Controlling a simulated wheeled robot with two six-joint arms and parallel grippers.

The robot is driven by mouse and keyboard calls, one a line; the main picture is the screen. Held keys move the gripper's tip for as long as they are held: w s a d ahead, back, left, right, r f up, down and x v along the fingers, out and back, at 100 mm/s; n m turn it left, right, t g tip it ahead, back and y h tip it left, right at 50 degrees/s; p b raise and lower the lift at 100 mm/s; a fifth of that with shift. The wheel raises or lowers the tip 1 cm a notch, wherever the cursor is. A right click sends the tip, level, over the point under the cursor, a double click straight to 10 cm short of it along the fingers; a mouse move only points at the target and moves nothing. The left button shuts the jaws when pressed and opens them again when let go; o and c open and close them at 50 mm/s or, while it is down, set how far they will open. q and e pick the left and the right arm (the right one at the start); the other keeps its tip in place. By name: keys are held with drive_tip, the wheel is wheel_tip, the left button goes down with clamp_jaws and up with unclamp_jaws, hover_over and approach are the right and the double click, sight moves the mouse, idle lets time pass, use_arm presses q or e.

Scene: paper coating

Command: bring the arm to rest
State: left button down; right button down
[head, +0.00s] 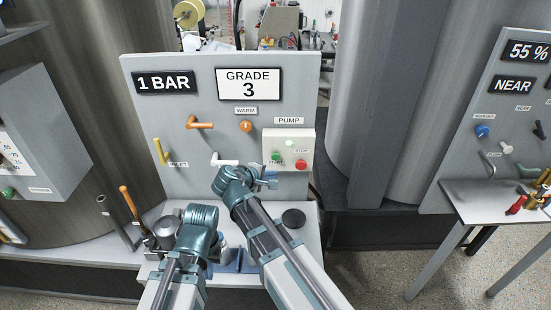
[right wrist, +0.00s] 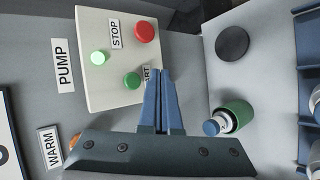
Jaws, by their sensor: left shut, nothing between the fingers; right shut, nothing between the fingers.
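My right gripper (head: 268,180) is in front of the lower panel, by the pump box (head: 307,140). In the right wrist view its two fingers (right wrist: 165,100) are together with nothing between them. Their tips are near the green start button (right wrist: 132,80) and hide part of its label; I cannot tell if they touch. My left gripper (head: 190,240) is low over the counter at the left, shut; its fingertips are mostly hidden by its own wrist.
The grey panel (head: 197,110) carries an orange handle (head: 200,123), a white handle (head: 224,161) and a yellow lever (head: 160,150). Large metal cylinders flank the panel.

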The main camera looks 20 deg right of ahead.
drive_tip(key=s+f+m+g+y, duration=0.6)
drive_tip(key=s+f+m+y, duration=0.3)
drive_tip(key=s, duration=0.6)
drive_tip(key=s+a+f+n+g+h, duration=0.1)
drive_tip(key=s+a+n, duration=0.2)
drive_tip(key=s+a, duration=0.4)
drive_tip(key=a, duration=0.4)
drive_tip(key=shift+s+a+n+g, duration=0.2)
drive_tip(key=shift+a+n+g, duration=0.1)
drive_tip(key=shift+a, duration=0.05)
idle(0.8)
